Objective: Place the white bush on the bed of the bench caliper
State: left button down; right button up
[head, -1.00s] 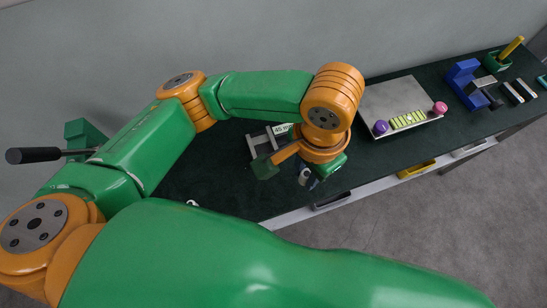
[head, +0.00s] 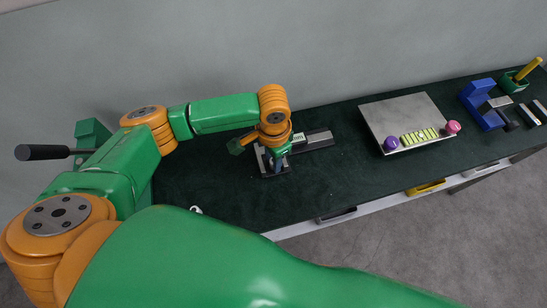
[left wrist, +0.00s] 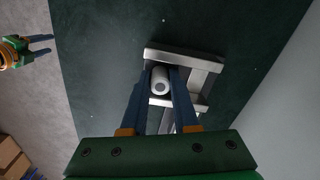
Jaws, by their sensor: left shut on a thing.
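The white bush (left wrist: 160,82) shows between my left gripper's dark blue fingers in the left wrist view, with its round end and bore facing the camera. My left gripper (left wrist: 160,76) is shut on it. The grey bench caliper (left wrist: 184,56) lies below and around the fingertips; I cannot tell whether the bush touches its bed. In the head view the caliper's beam and display (head: 318,139) stick out right of my left gripper (head: 276,166), and the bush is hidden. My right gripper (left wrist: 45,45) shows in the left wrist view, fingers apart and empty, over the floor.
Right of the caliper on the dark green bench stands a grey plate (head: 400,113) with a purple knob (head: 391,143), a pink knob (head: 453,127) and yellow blocks. A blue clamp-like tool (head: 482,104) and a green cup (head: 514,82) stand farther right. A small white thing (head: 196,209) lies front left.

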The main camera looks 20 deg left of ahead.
pick_arm(q)
jog(key=c, duration=0.7)
grip_release()
jog(key=shift+f, duration=0.1)
notch_tip(320, 180, up, 12)
jog(key=shift+r, duration=0.2)
